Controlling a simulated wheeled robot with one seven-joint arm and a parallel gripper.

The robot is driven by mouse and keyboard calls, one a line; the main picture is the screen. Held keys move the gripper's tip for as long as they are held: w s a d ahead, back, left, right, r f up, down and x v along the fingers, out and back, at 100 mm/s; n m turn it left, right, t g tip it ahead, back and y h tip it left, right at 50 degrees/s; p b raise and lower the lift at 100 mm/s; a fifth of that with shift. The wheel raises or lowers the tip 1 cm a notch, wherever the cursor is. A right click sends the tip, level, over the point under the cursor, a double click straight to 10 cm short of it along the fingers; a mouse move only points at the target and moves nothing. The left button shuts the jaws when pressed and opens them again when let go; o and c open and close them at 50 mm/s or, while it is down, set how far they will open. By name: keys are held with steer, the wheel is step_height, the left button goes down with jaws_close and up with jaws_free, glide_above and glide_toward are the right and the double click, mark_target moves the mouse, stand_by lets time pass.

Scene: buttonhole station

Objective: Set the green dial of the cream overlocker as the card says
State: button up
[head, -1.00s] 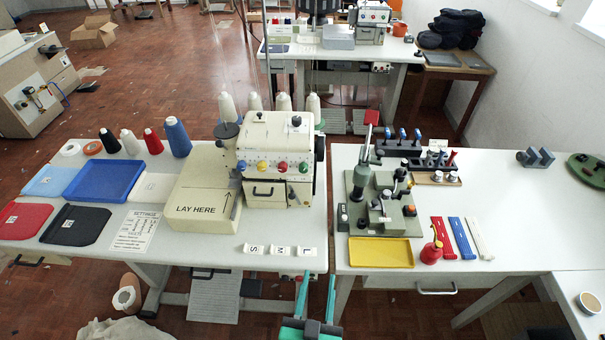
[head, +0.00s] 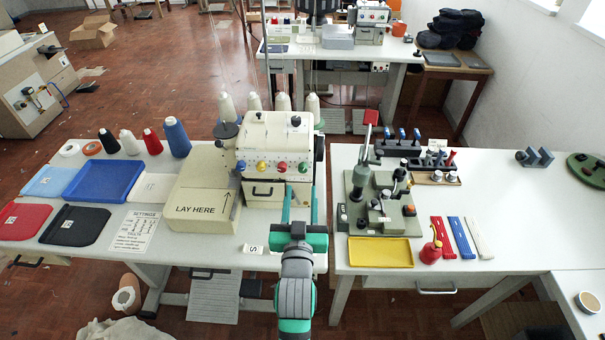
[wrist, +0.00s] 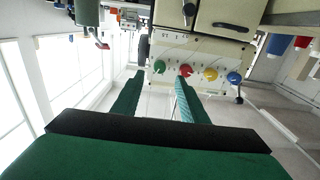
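The cream overlocker (head: 270,133) stands on the left table. Its front carries a row of blue, yellow, red and green dials. The green dial (head: 303,167) is the rightmost in the head view and the leftmost in the wrist view (wrist: 158,66). My gripper (head: 300,192) is open and empty, its fingers pointing at the machine front. In the wrist view the green dial shows between the two fingertips (wrist: 160,84), still beyond them; the right finger is near the red dial (wrist: 186,70). The settings card (head: 135,231) lies on the table, its lines too small to read.
A cream box marked LAY HERE (head: 201,195) stands left of the machine. A grey-green press (head: 372,200) and a yellow tray (head: 381,252) are on the right table. A small card marked S (head: 253,249) lies at the table front; my arm hides the area beside it.

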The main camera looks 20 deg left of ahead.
mark_target(303, 171)
steer(key=x, duration=0.8)
steer(key=shift+f, duration=0.1)
jaws_close()
